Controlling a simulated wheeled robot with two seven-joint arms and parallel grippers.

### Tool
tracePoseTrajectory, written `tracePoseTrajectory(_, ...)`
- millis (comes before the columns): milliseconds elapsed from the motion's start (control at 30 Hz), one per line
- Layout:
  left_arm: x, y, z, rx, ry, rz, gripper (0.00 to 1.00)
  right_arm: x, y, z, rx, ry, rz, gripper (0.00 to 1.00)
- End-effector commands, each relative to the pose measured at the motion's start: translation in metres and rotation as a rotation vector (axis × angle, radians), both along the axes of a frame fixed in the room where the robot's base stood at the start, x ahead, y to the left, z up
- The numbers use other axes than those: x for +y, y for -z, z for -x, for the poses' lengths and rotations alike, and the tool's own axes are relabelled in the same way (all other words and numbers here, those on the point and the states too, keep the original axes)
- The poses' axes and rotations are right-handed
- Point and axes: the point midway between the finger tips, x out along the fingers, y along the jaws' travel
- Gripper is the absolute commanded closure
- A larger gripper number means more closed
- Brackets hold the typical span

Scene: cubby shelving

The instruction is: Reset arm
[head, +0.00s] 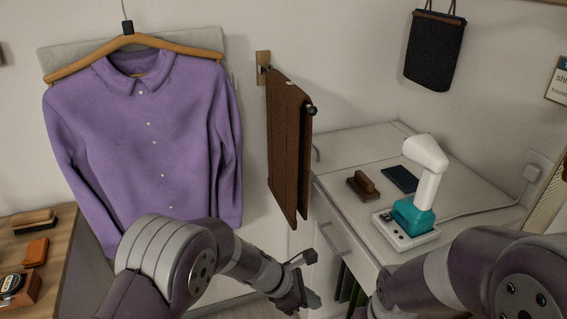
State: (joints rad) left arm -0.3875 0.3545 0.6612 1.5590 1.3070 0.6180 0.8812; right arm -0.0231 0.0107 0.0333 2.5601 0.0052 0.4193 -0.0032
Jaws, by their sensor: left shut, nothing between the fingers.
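My left arm comes in from the lower left, and my left gripper (312,298) is low in the middle of the head view. It is shut with nothing in it, in front of the white cabinet (336,222) and below the hanging brown cloth. It appears apart from both. My right arm (440,275) crosses the lower right, in front of the cabinet's near corner. Its gripper is outside the picture.
A purple shirt (150,135) hangs on a wooden hanger at left. The brown cloth (288,150) hangs from a wall rod. A white and teal handheld device (415,212) stands on the cabinet. Brushes (33,221) lie on the wooden table (62,240) at left.

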Motion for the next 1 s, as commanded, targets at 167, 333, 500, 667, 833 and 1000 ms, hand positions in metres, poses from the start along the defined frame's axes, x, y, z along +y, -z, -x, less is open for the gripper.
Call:
tracePoseTrajectory(167,0.068,0.008,0.058,-0.258,0.644,-0.265,1.0,0.0,-0.012,0.0,0.001,0.0,0.0,0.63)
tracePoseTrajectory(333,0.186,-0.072,0.107,-0.511,1.367,-0.492,1.0,0.0,-0.056,0.0,0.0,0.0,0.0,0.63)
tracePoseTrajectory(500,0.256,-0.142,0.139,-0.585,1.615,-0.636,1.0,0.0,-0.091,0.0,0.0,0.0,0.0,0.63)
tracePoseTrajectory(667,0.269,-0.16,0.134,-0.599,1.553,-0.684,1.0,0.0,-0.097,0.0,0.0,0.0,0.0,0.63)
tracePoseTrajectory(833,0.269,-0.16,0.134,-0.599,1.553,-0.684,1.0,0.0,-0.097,0.0,0.0,0.0,0.0,0.63)
tracePoseTrajectory(1000,0.269,-0.16,0.134,-0.599,1.553,-0.684,1.0,0.0,-0.097,0.0,0.0,0.0,0.0,0.63)
